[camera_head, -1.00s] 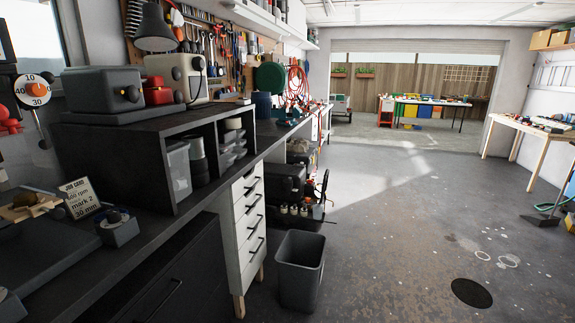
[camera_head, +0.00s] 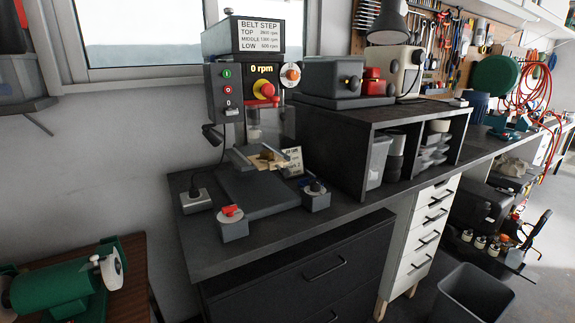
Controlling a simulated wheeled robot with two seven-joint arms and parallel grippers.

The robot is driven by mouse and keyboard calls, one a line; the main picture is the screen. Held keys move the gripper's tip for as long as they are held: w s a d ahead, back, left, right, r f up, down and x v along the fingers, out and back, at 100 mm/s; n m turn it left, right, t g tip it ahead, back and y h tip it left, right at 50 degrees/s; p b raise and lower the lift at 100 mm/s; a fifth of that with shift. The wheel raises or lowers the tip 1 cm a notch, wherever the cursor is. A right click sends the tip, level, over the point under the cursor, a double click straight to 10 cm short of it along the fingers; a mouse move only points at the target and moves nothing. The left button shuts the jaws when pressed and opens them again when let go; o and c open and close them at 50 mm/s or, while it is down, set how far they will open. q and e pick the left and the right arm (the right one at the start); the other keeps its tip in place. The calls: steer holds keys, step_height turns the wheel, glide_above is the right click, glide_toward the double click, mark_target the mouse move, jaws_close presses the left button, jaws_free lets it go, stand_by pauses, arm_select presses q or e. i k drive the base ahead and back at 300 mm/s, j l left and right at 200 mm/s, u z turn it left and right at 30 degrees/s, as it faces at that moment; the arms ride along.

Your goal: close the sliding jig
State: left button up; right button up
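A drill press (camera_head: 243,85) stands on the dark bench at the middle left of the head view, with a display reading 0 rpm. On its grey base sits a small jig (camera_head: 262,158) with a light wooden piece in it. The jig is too small here to tell how far its sliding part is open. A job card (camera_head: 292,161) stands just behind and right of it, partly hidden. Neither of my grippers shows in the head view.
Small control boxes stand around the press base: one with a red knob (camera_head: 232,222), one with a dark knob (camera_head: 315,195), and a switch box (camera_head: 195,201). A black shelf unit (camera_head: 350,145) stands to the right. A green machine (camera_head: 60,285) is at lower left.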

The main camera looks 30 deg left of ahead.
mark_target(278, 163)
steer(key=u, duration=1.1)
